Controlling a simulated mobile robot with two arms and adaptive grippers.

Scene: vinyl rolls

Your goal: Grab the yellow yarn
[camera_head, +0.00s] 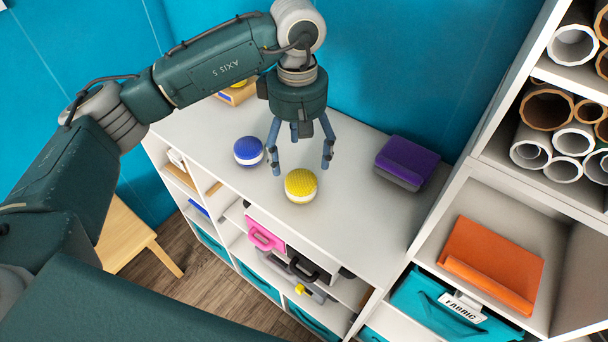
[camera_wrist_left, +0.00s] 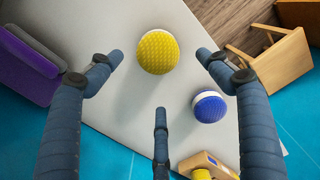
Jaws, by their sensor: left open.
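The yellow yarn (camera_head: 301,184) is a round ball with a white lower part, standing on the white shelf top (camera_head: 345,235). My left gripper (camera_head: 301,158) is open and empty, pointing down just behind the yarn, with its fingers apart. In the left wrist view the yellow yarn (camera_wrist_left: 158,51) lies beyond the fingertips, between the two outer fingers of the gripper (camera_wrist_left: 160,75). No finger visibly touches it. My right gripper is not in view.
A blue yarn ball (camera_head: 248,150) stands left of the gripper. A purple folded item (camera_head: 405,162) lies at the right. A tall rack with rolls (camera_head: 548,105) and orange fabric (camera_head: 491,264) stands at the right. A wooden stool (camera_head: 122,235) is at the left. The front shelf top is clear.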

